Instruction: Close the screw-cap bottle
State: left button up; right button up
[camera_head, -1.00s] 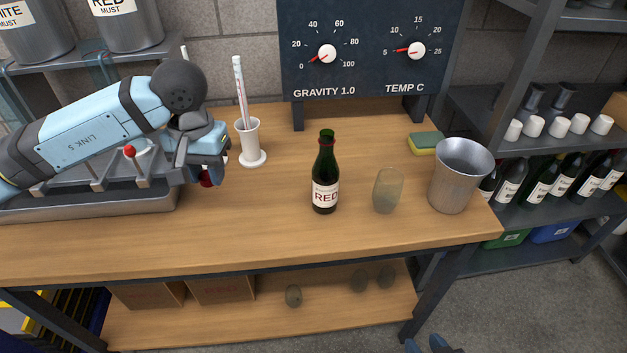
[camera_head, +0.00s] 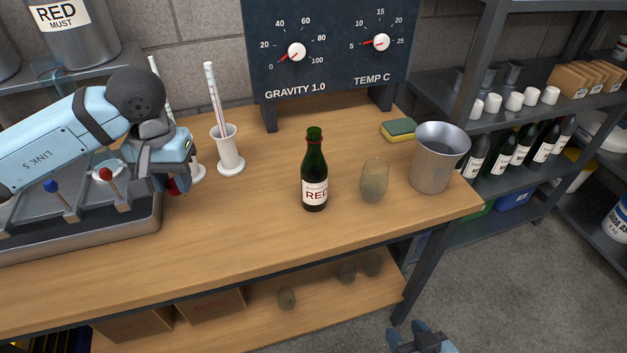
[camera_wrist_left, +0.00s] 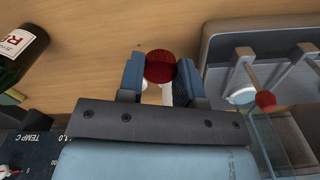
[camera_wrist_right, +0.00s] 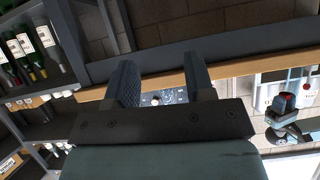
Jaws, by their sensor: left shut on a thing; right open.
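The green screw-cap bottle (camera_head: 315,172) with a RED label stands upright and open-necked on the bench. It also shows at the left edge of the left wrist view (camera_wrist_left: 18,50). My left gripper (camera_head: 176,180) is over the bench, left of the bottle, beside the metal tray. It is shut on a red cap (camera_wrist_left: 160,67), which sits between its fingertips in the left wrist view. My right gripper (camera_head: 422,343) is low at the bottom edge of the head view, in front of the bench and off to the right. Its jaws (camera_wrist_right: 160,80) are apart and empty in the right wrist view.
A cloudy glass (camera_head: 374,180) and a metal bucket (camera_head: 440,158) stand right of the bottle. A sponge (camera_head: 398,130) lies behind them. A white cylinder with a thermometer (camera_head: 229,150) stands behind left. The tray (camera_head: 100,235) fills the left. The bench front is clear.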

jog(key=o, duration=0.6)
jog(key=shift+w+a+r+p, duration=0.3)
jog(key=shift+w+r+p, duration=0.1)
jog(key=shift+r, duration=0.2)
jog(key=shift+w+a+r+p, duration=0.3)
jog(key=shift+w+r+p, duration=0.1)
jog(key=shift+r, duration=0.15)
pick_arm(q)
jog(key=w+d+r+n+p, duration=0.3)
jog(key=d+r+p, duration=0.3)
jog(key=d, duration=0.6)
jog(key=w+d+r+n+p, duration=0.4)
jog(key=d+r+p, duration=0.3)
jog(key=d, duration=0.5)
jog(key=shift+w+d+r, duration=0.15)
jog(key=shift+w, duration=0.7)
pick_arm(e)
jog(key=n+y, duration=0.3)
jog(key=n, duration=0.1)
send_near(322, 176)
jog(key=shift+w+a+f, duration=0.15)
jog(key=shift+w+a, duration=0.05)
jog(key=shift+w, duration=0.25)
jog(key=x, duration=1.2)
jog(key=shift+s+a, duration=0.1)
